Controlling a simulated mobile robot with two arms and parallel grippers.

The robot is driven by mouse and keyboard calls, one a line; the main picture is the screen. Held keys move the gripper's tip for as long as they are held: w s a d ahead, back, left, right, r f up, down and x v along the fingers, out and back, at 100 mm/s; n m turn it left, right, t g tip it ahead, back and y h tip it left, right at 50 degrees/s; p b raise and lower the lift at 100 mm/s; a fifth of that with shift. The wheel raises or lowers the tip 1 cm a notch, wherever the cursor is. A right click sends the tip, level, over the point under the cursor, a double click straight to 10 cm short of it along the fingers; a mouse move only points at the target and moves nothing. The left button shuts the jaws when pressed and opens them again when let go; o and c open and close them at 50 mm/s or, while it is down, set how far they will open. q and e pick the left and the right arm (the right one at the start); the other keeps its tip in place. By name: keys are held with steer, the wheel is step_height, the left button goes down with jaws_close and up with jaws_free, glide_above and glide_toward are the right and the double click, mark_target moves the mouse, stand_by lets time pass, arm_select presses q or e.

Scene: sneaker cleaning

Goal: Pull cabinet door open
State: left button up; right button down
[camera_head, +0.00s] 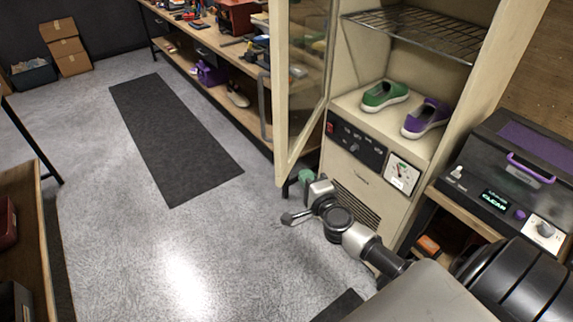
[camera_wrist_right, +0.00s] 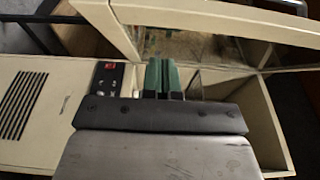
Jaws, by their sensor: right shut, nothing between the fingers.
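The cabinet door (camera_head: 283,120), a cream frame around a glass pane, stands swung wide open to the left of the cabinet (camera_head: 350,195). Its grey bar handle (camera_head: 264,106) is on the door's outer side. My right gripper (camera_head: 305,177) is low in front of the cabinet, by the lower part of the open door. Its green fingers (camera_wrist_right: 162,76) are shut together and empty in the right wrist view, with the door frame (camera_wrist_right: 205,18) beyond them. I cannot tell whether they touch the door. My left gripper is not in view.
A green shoe (camera_head: 385,95) and a purple shoe (camera_head: 426,118) sit inside the cabinet below a wire rack (camera_head: 425,30). A black machine (camera_head: 515,165) stands at right. A cluttered workbench (camera_head: 215,40) runs behind the door. The floor at left is clear around a dark mat (camera_head: 172,135).

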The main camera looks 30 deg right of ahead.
mark_target(282, 158)
steer(key=w, duration=0.2)
steer(key=w+a, duration=0.1)
steer(key=w, duration=0.2)
steer(key=shift+w, duration=0.2)
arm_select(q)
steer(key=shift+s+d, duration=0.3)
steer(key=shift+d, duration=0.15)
arm_select(e)
steer(key=shift+w+a, duration=0.4)
steer(key=shift+w, duration=0.1)
